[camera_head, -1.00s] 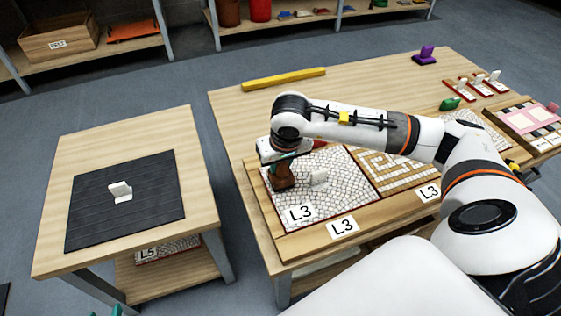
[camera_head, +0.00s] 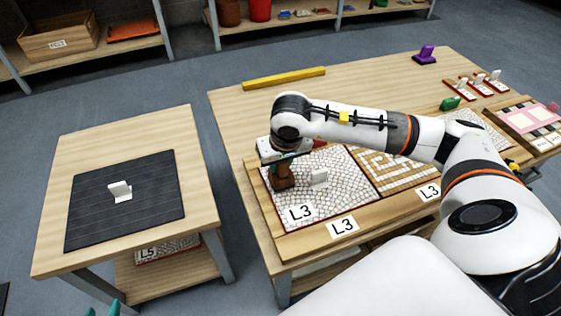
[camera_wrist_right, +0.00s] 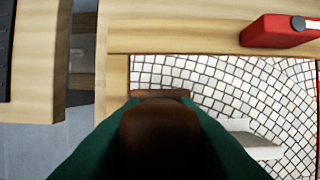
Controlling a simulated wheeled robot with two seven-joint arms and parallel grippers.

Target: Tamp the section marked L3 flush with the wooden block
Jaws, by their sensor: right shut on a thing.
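The mosaic section marked L3 (camera_head: 340,205) lies in a wooden frame on the right-hand table, with white tiles and a small white upright tab (camera_head: 319,177). It also shows in the wrist view (camera_wrist_right: 220,82). My right gripper (camera_head: 284,158) is shut on the brown wooden block (camera_head: 282,177), held upright over the section's far left corner. In the wrist view the block (camera_wrist_right: 160,130) hides the tiles under it, so I cannot tell whether it touches them. My left gripper (camera_head: 102,311) shows only its teal fingertips at the bottom edge, apart and empty.
A tan maze-patterned section (camera_head: 392,166) adjoins on the right. A red object (camera_wrist_right: 278,31) sits on the frame's far edge. A yellow bar (camera_head: 284,79) lies at the back. The left table holds a dark mat (camera_head: 90,208) with a white tab piece (camera_head: 120,190).

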